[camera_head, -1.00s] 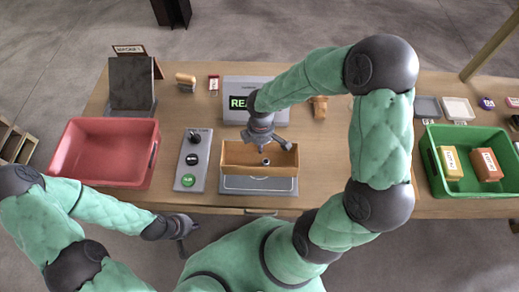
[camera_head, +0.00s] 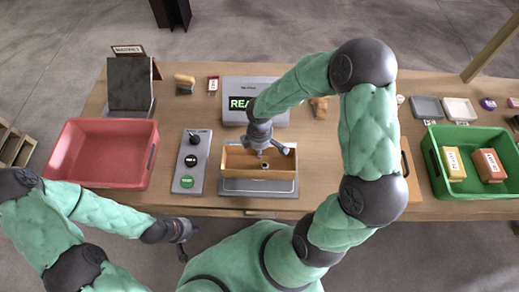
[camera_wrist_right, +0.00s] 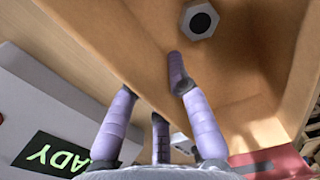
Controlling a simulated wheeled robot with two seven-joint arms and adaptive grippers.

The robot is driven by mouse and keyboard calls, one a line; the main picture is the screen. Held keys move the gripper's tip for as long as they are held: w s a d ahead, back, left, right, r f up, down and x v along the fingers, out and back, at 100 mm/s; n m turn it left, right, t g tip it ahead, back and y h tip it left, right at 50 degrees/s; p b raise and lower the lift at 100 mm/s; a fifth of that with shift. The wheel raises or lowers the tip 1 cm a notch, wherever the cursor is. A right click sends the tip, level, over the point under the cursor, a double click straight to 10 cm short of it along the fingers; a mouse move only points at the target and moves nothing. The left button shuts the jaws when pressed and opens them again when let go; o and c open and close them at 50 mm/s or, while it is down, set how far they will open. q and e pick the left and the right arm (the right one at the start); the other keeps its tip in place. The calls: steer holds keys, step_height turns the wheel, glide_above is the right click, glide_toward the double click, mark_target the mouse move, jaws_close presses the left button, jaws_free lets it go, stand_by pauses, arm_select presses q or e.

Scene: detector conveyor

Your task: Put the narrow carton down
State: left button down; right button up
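The narrow carton (camera_head: 236,162) is a long, open, light-brown box on a grey plate (camera_head: 260,187) at the table's front middle. It stands level, with a small hex-shaped metal piece (camera_wrist_right: 199,19) inside. My right gripper (camera_head: 271,153) is at the carton's far wall with its fingers spread. In the right wrist view, fingers (camera_wrist_right: 158,105) show on both sides of that wall, with gaps between them; contact is unclear. My left gripper (camera_head: 184,243) hangs empty in front of the table, its fingers apart.
A red bin (camera_head: 105,155) stands left, beside a button panel (camera_head: 192,165). A display reading "REA" (camera_head: 240,103) is behind the carton. A green bin (camera_head: 470,138) holding a yellow box (camera_head: 453,164) and an orange box (camera_head: 489,166) is right.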

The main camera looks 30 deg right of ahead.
stand_by(0.3)
steer(key=shift+r, duration=0.2)
step_height(320, 180, up, 12)
steer(key=p, duration=0.3)
